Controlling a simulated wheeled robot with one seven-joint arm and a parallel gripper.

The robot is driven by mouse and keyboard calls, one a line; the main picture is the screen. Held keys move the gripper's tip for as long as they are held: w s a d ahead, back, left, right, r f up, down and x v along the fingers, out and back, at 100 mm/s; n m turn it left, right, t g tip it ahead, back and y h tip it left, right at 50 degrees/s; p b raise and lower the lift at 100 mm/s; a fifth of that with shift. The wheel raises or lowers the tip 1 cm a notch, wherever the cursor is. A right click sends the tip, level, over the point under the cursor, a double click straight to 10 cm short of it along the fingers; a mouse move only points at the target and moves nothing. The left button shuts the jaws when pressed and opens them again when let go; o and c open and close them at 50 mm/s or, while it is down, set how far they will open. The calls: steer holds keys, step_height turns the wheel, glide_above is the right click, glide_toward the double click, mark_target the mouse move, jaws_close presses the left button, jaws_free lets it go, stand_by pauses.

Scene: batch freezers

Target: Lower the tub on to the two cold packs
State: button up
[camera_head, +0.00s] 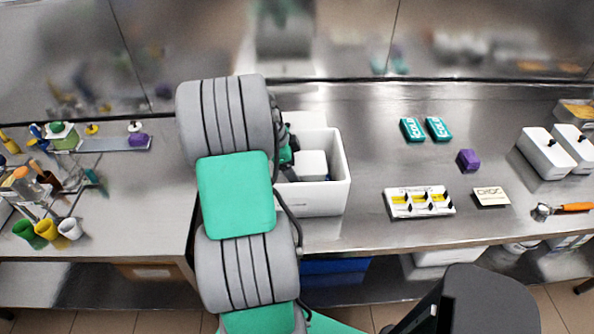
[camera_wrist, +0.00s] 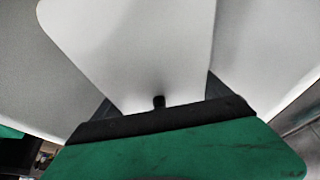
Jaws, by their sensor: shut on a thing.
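A white tub (camera_head: 312,164) is inside the open white box (camera_head: 318,200) on the counter. My gripper (camera_head: 291,150), partly hidden by my arm, is at the tub's left side in the head view. The tub's underside and most of the box's floor are hidden. Two teal cold packs (camera_head: 412,129) (camera_head: 438,129) lie side by side on the counter, right of the box.
Two white lidded tubs (camera_head: 547,153) (camera_head: 574,147) stand at the right. A purple block (camera_head: 468,160), a white panel with yellow parts (camera_head: 420,202), a small sign (camera_head: 491,197) and an orange-handled tool (camera_head: 562,208) lie on the counter. Coloured cups (camera_head: 46,229) stand at the left.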

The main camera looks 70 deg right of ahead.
steer(key=shift+f+b, duration=0.45)
steer(key=o, duration=1.7)
steer(key=shift+o, duration=1)
steer(key=shift+f, duration=0.1)
step_height(320, 180, up, 16)
steer(key=p, duration=1)
